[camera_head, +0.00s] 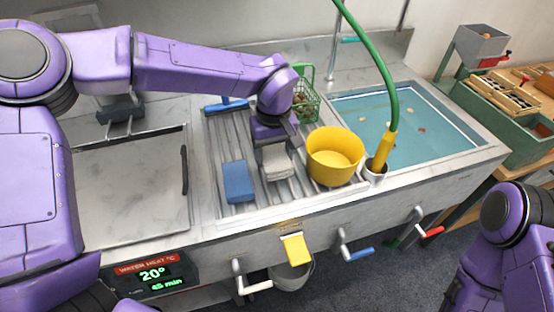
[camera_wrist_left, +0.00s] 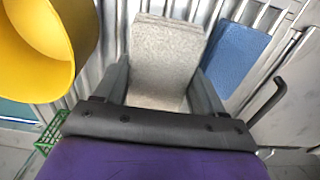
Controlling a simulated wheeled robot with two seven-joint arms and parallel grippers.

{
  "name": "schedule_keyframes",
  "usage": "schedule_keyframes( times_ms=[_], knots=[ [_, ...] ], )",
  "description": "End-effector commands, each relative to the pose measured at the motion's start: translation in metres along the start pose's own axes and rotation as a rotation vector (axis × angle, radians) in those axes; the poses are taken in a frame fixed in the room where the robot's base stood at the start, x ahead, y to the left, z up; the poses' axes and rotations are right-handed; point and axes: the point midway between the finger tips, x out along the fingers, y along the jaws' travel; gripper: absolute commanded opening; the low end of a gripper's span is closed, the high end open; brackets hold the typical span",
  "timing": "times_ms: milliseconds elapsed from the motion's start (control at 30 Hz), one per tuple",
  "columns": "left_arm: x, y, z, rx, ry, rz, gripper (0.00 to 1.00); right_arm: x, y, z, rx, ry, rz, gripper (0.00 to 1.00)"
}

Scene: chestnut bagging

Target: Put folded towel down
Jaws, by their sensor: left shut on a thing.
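The folded towel (camera_head: 276,164) is a pale grey block over the ribbed drainboard (camera_head: 213,137), between a blue pad and a yellow pot. It also shows in the left wrist view (camera_wrist_left: 165,48), between my two fingers. My left gripper (camera_head: 272,148) points down and is shut on the towel; in the left wrist view its fingers (camera_wrist_left: 160,82) flank the towel's sides. I cannot tell whether the towel's underside touches the drainboard. My right arm shows at the lower right; its gripper is out of frame.
The blue pad (camera_head: 238,181) lies just left of the towel. The yellow pot (camera_head: 335,157) stands close on the right. Behind are a green basket (camera_head: 305,104) and a blue-handled tool (camera_head: 227,105). A water-filled basin (camera_head: 440,138) lies right; a yellow cloth (camera_head: 296,248) hangs in front.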

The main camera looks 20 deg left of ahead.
Motion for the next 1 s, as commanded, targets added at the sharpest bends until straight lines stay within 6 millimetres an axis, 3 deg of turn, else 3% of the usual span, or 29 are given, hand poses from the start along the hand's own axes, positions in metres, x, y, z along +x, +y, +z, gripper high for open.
schedule_keyframes(
  times_ms=[133, 300, 667, 700, 767, 1000],
  knots=[
    [0.016, 0.011, -0.009, 0.003, 0.001, -0.001, 0.45, -0.003, 0.000, -0.001, 0.000, -0.001, 0.000, 0.43],
    [0.042, 0.009, -0.008, 0.003, 0.000, 0.000, 0.45, -0.002, 0.000, -0.001, 0.000, -0.001, 0.000, 0.43],
    [0.046, 0.009, -0.008, 0.004, 0.001, 0.002, 0.45, -0.004, 0.000, -0.001, 0.000, 0.000, 0.000, 0.43],
    [0.046, 0.009, -0.008, 0.004, 0.002, 0.002, 0.76, -0.003, 0.000, -0.001, 0.000, 0.000, 0.000, 0.43],
    [0.046, 0.009, -0.008, 0.003, 0.002, 0.002, 0.95, -0.003, 0.000, -0.001, 0.000, 0.000, 0.000, 0.43],
    [0.046, 0.009, -0.008, 0.003, 0.002, 0.002, 0.95, -0.003, 0.000, -0.001, 0.000, 0.000, 0.000, 0.43]
  ],
)
